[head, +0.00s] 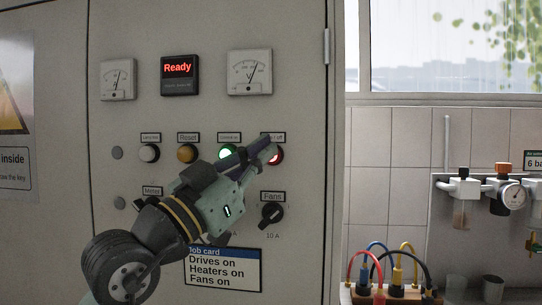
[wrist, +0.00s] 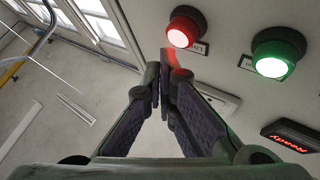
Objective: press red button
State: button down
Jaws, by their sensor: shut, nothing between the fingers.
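The red button (head: 277,158) is at the right end of the upper row on the grey cabinet panel. My gripper's fingers partly cover it and its label in the head view. In the wrist view the red button (wrist: 183,31) is fully visible and glows bright. My gripper (head: 270,149) is shut and empty. Its fingertips also show in the wrist view (wrist: 166,62), just below the red button in the picture, with a reddish glow on one finger. The fingertips look apart from the button; the exact gap to the panel is unclear.
A lit green button (head: 226,152) sits left of the red one, then a yellow button (head: 187,153) and a white one (head: 149,153). A black knob (head: 271,215) is below. The display (head: 179,75) reads "Ready". Coloured cables (head: 380,262) are at lower right.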

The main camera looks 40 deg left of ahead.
jog(key=shift+w, duration=0.1)
jog(key=shift+w+a, duration=0.25)
jog(key=shift+w, duration=0.05)
jog(key=shift+w+a, duration=0.25)
jog(key=shift+w, duration=0.15)
dwell(1.1)
jog(key=shift+d, duration=0.1)
jog(key=shift+s+d, duration=0.4)
jog(key=shift+s, duration=0.35)
jog(key=s+d, duration=0.1)
jog(key=s+b, duration=0.1)
jog(key=s, duration=0.1)
jog(key=s+d, duration=0.1)
jog(key=shift+s+d, duration=0.15)
jog(key=shift+d, duration=0.15)
